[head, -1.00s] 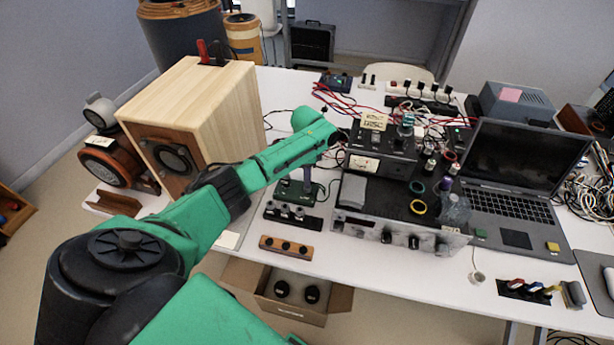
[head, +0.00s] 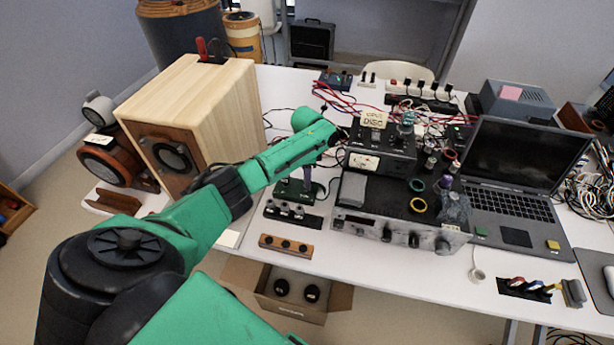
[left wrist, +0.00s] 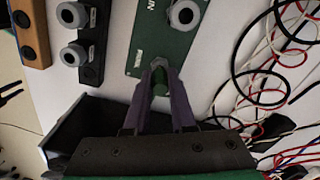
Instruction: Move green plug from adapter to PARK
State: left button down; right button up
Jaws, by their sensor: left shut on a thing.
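My left gripper (left wrist: 160,72) is shut on a green plug (left wrist: 159,86), whose body shows between the purple-grey fingers in the left wrist view. The fingertips are over a green board (left wrist: 135,35) with white lettering and a round grey socket (left wrist: 185,13). A small white label on the board is too small to read surely. The fingers hide the plug's tip, so I cannot tell whether it is seated or just above the board. In the head view, the purple fingers of my left gripper (head: 307,176) point down at the green board (head: 291,188). My right gripper is not in view.
A black strip of round sockets (head: 292,214) and a wooden block (head: 286,246) lie in front of the board. A wooden speaker (head: 200,115) stands left. An amplifier (head: 385,228) and a laptop (head: 520,170) stand right. Loose red and white cables (left wrist: 275,75) lie near the gripper.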

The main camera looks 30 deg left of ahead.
pick_arm(q)
jog(key=shift+f+b, duration=0.35)
jog(key=shift+f, duration=0.15)
jog(key=c, duration=0.7)
grip_release()
notch_tip(320, 180, up, 8)
jog(key=p, duration=0.8)
jog(key=shift+f, duration=0.2)
